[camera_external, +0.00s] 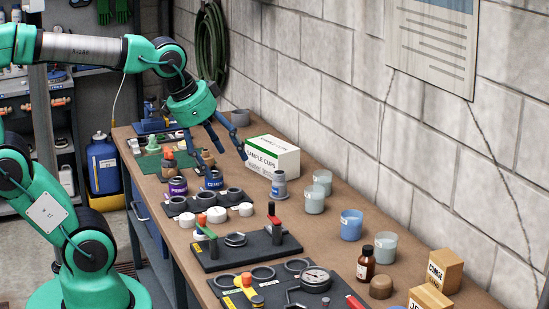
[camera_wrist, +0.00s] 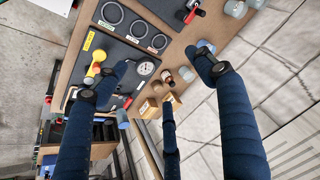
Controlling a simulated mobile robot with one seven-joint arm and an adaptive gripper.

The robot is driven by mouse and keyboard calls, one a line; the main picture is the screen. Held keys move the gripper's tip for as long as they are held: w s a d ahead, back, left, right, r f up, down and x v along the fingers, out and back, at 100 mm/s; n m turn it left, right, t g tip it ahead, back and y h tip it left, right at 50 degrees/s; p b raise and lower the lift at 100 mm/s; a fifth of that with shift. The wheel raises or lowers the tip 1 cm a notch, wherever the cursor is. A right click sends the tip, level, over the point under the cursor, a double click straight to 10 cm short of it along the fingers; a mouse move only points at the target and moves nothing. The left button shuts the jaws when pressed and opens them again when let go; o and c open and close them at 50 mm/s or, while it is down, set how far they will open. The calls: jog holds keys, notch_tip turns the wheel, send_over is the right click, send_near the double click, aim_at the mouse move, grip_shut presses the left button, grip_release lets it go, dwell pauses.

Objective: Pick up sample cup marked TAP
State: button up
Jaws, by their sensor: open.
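Several small cups stand in a row along the wall side of the bench: a pale grey-green cup (camera_external: 322,179), another like it (camera_external: 314,201), a blue cup (camera_external: 351,225) and a grey-blue cup (camera_external: 384,246). I cannot read TAP on any of them. Pale cups (camera_wrist: 236,8) also show at the top of the wrist view. My gripper (camera_external: 228,152) is open and empty, its dark blue fingers pointing down above the far part of the bench, left of the SAMPLE CUPS box (camera_external: 282,156). In the wrist view the fingers (camera_wrist: 158,72) are spread apart with nothing between them.
Black trays with valves (camera_external: 245,252) and a gauge (camera_external: 315,279) fill the near bench side. The concrete block wall (camera_external: 430,140) rises close behind the cups.

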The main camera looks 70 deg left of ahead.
jog(key=w+a+r+m+y+p, duration=0.1)
jog(key=w+a+m+p, duration=0.3)
jog(key=w, duration=0.5)
jog(key=w+a+r+m+g+p, duration=0.1)
jog(key=w+a+m+p, duration=0.15)
jog(key=w+a, duration=0.5)
jog(key=w+a+r+m+y+p, duration=0.1)
jog(key=w+a+m+p, duration=0.2)
jog(key=w, duration=0.8)
jog(key=w+a+f+m+g+y+p, duration=0.1)
jog(key=w+a+f+m+p, duration=0.6)
jog(key=w+a+f+m, duration=0.6)
jog(key=w+a+f, duration=0.4)
jog(key=a+f, duration=0.2)
jog(key=a, duration=0.1)
jog(key=shift+f+g+p, duration=0.2)
jog(key=shift+g+p, duration=0.2)
jog(key=shift+w+f, duration=0.1)
jog(key=shift+w, duration=0.05)
send_near(323, 175)
jog(key=shift+s+d+f+b, duration=0.15)
jog(key=shift+d+f, duration=0.1)
jog(key=shift+f, duration=0.55)
jog(key=shift+s+d+f+b, duration=0.1)
jog(key=shift+d+f+b, duration=0.1)
jog(key=shift+f, duration=0.6)
jog(key=shift+f, duration=0.15)
jog(key=shift+x, duration=2.45)
